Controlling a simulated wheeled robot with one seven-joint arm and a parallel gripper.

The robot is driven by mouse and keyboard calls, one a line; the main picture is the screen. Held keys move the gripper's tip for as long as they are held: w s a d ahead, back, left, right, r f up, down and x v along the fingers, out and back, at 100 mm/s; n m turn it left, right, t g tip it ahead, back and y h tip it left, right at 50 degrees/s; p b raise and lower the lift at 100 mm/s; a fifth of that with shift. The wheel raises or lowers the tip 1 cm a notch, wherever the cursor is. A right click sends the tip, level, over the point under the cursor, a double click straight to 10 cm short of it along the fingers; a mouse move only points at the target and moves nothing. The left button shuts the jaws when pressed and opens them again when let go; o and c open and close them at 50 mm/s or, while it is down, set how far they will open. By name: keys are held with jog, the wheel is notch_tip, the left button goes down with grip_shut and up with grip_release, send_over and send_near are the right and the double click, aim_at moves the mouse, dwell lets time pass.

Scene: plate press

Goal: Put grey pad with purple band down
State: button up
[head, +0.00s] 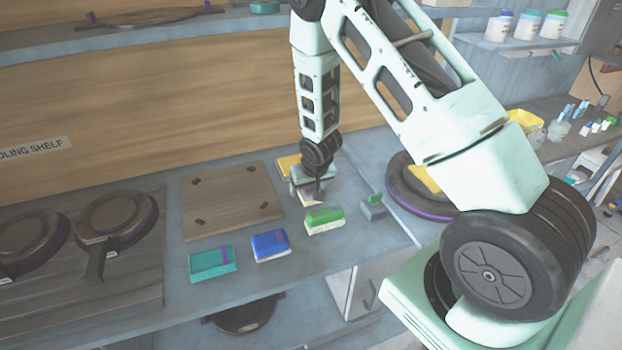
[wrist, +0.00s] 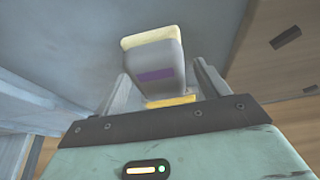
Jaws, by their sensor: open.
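The grey pad with the purple band (wrist: 168,55) shows in the wrist view, with a pale yellow layer along its far edge. It lies between the two spread fingers of my gripper (wrist: 161,72). The fingers look apart from its sides. In the head view, my gripper (head: 311,184) is low over the worktop, and part of the pad (head: 312,200) shows just below it. The gripper hides the rest of the pad there. The pad appears to rest on the grey worktop (head: 345,245).
A green pad (head: 324,218), a blue pad (head: 270,246) and a teal pad (head: 212,262) stand in a row nearby. A yellow item (head: 288,166) is behind my gripper. A wooden board (head: 232,200) lies left, a round purple-rimmed plate (head: 410,207) right.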

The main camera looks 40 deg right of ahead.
jog(key=b+v, duration=0.2)
jog(key=v, duration=0.9)
jog(key=s+a+r+n+g+y, duration=0.1)
jog(key=s+a+r+n, duration=0.1)
jog(key=s+a+r, duration=0.3)
jog(key=s+a+n, duration=0.2)
jog(key=a, duration=0.5)
jog(key=s+a+r+n+g+y, duration=0.1)
jog(key=s+a+r, duration=0.25)
jog(key=a, duration=0.25)
jog(key=s+a+r+n+g, duration=0.1)
jog(key=s+a+n, duration=0.2)
jog(key=s, duration=0.5)
jog(key=s+a+r+n+g, duration=0.1)
jog(key=s+a+r+n, duration=0.1)
jog(key=s, duration=0.6)
jog(key=shift+a+r+n, duration=0.2)
jog(key=shift+a+n, duration=0.3)
jog(key=shift+a, duration=0.6)
jog(key=shift+s, duration=0.15)
